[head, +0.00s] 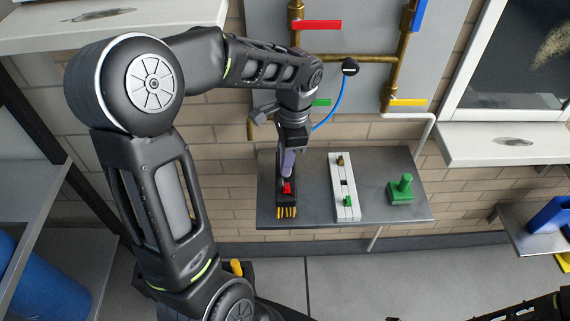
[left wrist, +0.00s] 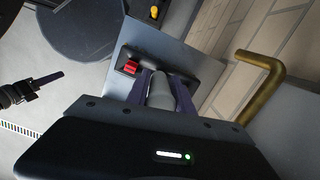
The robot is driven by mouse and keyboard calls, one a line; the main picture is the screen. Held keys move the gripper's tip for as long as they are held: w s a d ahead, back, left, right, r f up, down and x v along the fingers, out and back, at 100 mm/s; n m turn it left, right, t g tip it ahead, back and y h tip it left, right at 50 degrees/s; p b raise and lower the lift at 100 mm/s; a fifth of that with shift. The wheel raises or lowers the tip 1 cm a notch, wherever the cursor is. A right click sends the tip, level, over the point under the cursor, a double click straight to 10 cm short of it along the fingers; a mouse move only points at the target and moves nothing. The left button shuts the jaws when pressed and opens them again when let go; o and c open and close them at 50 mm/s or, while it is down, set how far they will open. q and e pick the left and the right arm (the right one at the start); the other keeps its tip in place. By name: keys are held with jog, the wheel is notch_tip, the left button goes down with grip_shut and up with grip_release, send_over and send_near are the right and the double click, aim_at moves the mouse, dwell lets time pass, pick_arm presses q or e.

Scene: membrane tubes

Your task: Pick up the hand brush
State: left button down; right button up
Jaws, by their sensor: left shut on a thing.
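The hand brush (head: 287,212) is at the left end of a grey wall shelf (head: 325,215). It has a dark body, a red part on top and yellow bristles towards the shelf's front edge. My left gripper (head: 288,172) points down over its back part and is shut on it. In the left wrist view the two purple-grey fingers (left wrist: 162,92) close around a grey grip, with the brush's red part (left wrist: 130,67) just beyond. The fingers hide part of the brush. My right gripper (left wrist: 48,80) seems to show at the left of that view; its jaw state is unclear.
On the shelf to the right are a white strip (head: 344,180) with small brass and green parts, and a green block with a knob (head: 401,190). Brass pipes (head: 393,60) and a blue hose (head: 335,105) are on the wall above. Bare shelf lies between these items.

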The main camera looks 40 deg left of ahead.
pick_arm(q)
notch_tip(320, 180, up, 10)
jog(key=shift+f+b, duration=0.15)
jog(key=shift+b, duration=0.15)
dwell(0.5)
jog(key=c, duration=1.7)
grip_release()
grip_shut()
